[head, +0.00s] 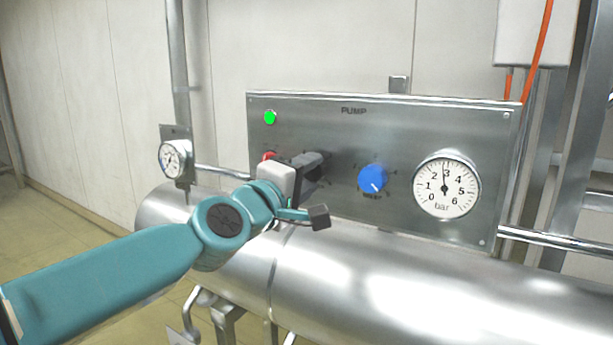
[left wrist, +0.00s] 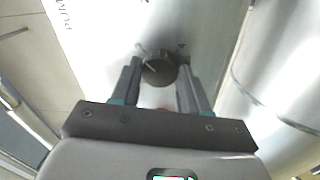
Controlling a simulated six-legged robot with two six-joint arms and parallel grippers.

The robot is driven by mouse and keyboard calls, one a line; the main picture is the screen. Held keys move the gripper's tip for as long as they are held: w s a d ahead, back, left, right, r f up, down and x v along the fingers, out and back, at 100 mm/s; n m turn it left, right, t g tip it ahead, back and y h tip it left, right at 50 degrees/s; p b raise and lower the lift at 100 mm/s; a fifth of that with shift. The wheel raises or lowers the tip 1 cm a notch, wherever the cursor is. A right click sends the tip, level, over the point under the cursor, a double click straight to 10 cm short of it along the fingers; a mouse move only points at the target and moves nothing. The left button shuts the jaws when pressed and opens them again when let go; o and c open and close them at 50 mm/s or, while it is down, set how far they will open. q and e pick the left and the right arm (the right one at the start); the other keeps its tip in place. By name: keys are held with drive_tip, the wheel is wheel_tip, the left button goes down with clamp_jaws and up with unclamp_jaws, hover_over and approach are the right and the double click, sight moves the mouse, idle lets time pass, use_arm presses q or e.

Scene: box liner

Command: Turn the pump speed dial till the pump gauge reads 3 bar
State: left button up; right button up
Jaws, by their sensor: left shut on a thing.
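The steel pump panel (head: 420,115) is marked PUMP. The pump gauge (head: 446,186) is a white round dial at its right, and its needle points straight up at about 3 bar. My left gripper (head: 314,163) is at the left-middle of the panel, shut on a dark round dial (left wrist: 159,69), which shows between the two fingers in the left wrist view. In the head view the fingers mostly hide this dial. A blue dial (head: 373,178) with a white pointer sits untouched between my gripper and the gauge. Its label is too small to read. My right gripper is not in view.
A green lamp (head: 270,117) is lit at the panel's upper left. A red part (head: 268,156) shows just behind my wrist. A smaller gauge (head: 173,159) is on a pipe at the left. A large steel cylinder (head: 400,285) lies below the panel.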

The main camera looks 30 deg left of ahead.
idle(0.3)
use_arm(q)
drive_tip(key=o, duration=1.1)
drive_tip(key=shift+c, duration=0.2)
drive_tip(key=shift+s, duration=0.1)
drive_tip(key=s+a+f+p, duration=0.1)
drive_tip(key=s+p, duration=0.1)
drive_tip(key=s, duration=1.4)
drive_tip(key=shift+a, duration=0.15)
drive_tip(key=shift+s, duration=0.1)
